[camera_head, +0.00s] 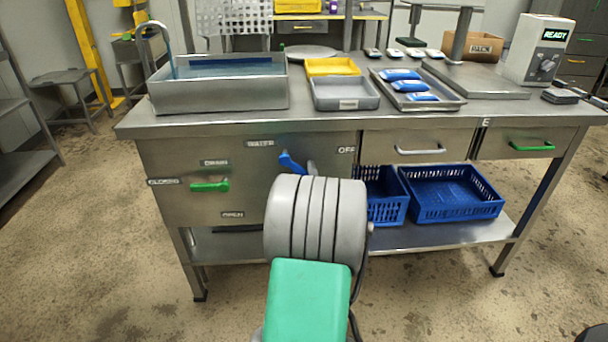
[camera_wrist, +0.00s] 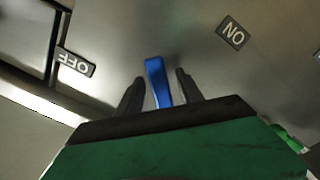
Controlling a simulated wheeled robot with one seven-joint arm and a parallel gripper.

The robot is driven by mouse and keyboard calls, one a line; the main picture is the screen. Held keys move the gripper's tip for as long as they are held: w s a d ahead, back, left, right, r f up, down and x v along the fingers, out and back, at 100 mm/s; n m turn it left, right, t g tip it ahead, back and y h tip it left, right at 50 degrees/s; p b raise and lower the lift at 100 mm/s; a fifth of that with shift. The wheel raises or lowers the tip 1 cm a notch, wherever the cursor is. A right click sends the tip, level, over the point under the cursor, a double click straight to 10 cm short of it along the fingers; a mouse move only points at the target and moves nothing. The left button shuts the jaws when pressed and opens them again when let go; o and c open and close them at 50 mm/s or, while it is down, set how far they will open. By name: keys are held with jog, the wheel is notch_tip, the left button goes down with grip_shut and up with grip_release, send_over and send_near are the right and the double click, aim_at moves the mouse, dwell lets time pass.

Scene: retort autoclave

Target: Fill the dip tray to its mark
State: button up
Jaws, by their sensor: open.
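The dip tray is probably the deep steel basin (camera_head: 220,97) at the left of the bench, under a curved tap (camera_head: 150,35). It holds some bluish water, with a dark blue band (camera_head: 230,63) on its far inner wall; I cannot tell the level against the band. The blue water lever (camera_head: 290,162) is on the front panel, partly hidden by my arm. In the wrist view, my gripper (camera_wrist: 160,84) is open, its dark fingers on either side of the blue lever (camera_wrist: 156,80). I cannot tell whether they touch it. The lever stands between the OFF and ON labels.
The green drain handle (camera_head: 209,186) lies horizontal, towards the label at its left. Grey (camera_head: 346,104) and yellow (camera_head: 332,66) trays, a tray of blue packs (camera_head: 450,101) and a READY machine (camera_head: 538,50) stand on the bench. Blue crates (camera_head: 452,214) sit on the shelf below.

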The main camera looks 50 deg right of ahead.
jog(key=shift+c, duration=0.4)
grip_shut()
dwell(1.0)
